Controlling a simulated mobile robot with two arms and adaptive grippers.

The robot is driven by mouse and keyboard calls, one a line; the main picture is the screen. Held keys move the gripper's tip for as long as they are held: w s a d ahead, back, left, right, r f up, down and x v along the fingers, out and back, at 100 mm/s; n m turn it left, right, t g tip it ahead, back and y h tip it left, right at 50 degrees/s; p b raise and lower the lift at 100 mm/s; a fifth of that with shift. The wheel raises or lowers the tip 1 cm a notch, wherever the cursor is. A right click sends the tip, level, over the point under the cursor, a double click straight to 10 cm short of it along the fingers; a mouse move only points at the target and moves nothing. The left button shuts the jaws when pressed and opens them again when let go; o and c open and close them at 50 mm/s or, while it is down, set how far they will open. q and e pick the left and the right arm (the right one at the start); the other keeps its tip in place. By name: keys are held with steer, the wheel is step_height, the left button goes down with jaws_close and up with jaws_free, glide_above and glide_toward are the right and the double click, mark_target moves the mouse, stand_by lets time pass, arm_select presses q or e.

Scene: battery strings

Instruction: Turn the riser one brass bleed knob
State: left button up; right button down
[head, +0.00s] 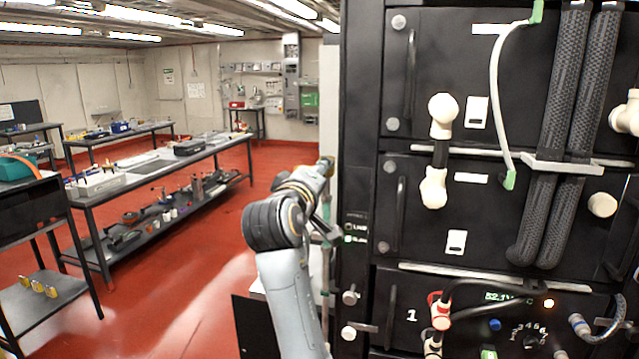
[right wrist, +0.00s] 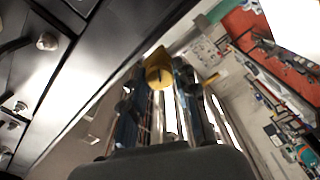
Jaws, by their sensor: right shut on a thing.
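A brass-yellow knob (right wrist: 158,72) with a dark slot shows near the middle of the right wrist view. My right gripper (right wrist: 160,88) is shut on it, with a dark finger on each side. In the head view my arm rises from the bottom centre, and the gripper end (head: 324,172) is at the left side of the black rack, by a thin upright pipe (head: 325,275). The knob is hard to tell apart from the wrist there. My left gripper is not in view.
The black battery rack (head: 362,120) fills the right side, with white fittings, braided hoses (head: 562,100) and a cabled panel (head: 500,318). A long workbench (head: 150,165) and a dark cart (head: 35,215) stand at left. Red floor (head: 185,270) between them is open.

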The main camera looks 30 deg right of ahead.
steer(key=shift+f+m+b, duration=0.2)
steer(key=shift+m+b, duration=2.35)
steer(key=shift+m, duration=2.55)
steer(key=c, duration=1)
jaws_free()
steer(key=shift+r, duration=0.15)
step_height(320, 180, up, 10)
steer(key=shift+f, duration=0.1)
